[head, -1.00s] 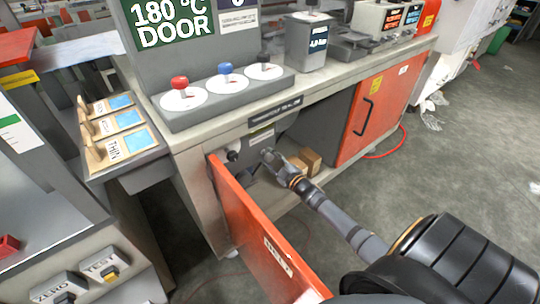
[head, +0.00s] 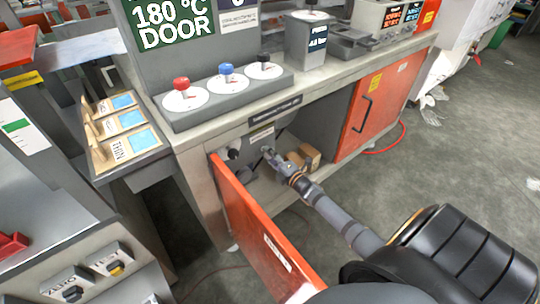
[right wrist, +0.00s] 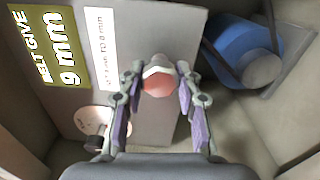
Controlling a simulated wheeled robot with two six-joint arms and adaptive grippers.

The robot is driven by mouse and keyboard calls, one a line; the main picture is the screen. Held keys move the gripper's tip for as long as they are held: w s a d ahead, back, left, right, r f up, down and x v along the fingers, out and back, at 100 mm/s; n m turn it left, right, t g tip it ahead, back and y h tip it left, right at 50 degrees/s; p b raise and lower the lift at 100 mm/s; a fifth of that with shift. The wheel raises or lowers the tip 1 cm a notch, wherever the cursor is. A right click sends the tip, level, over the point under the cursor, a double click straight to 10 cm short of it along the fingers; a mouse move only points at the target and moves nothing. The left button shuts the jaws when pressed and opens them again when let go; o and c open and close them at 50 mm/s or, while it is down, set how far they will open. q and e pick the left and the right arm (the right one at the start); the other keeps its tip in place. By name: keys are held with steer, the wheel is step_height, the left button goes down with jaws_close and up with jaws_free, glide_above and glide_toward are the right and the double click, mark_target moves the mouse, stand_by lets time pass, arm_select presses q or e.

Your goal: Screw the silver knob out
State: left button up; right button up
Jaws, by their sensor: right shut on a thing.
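The silver knob (right wrist: 159,68) shows in the right wrist view as a small faceted silver piece with a reddish face towards the camera. It sits between the fingertips of my right gripper (right wrist: 160,80), which is shut on it. In the head view my right gripper (head: 271,156) reaches into the open cabinet under the bench, and it hides the knob there. My left gripper is not in view.
The orange door (head: 262,235) stands open left of my right arm. Inside the cabinet are a black knob (right wrist: 96,142), a "BELT GIVE 9 mm" display (right wrist: 48,48), a blue pulley with a belt (right wrist: 243,52) and cardboard boxes (head: 303,157).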

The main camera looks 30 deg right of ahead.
steer(key=shift+n, duration=0.7)
steer(key=o, duration=1.2)
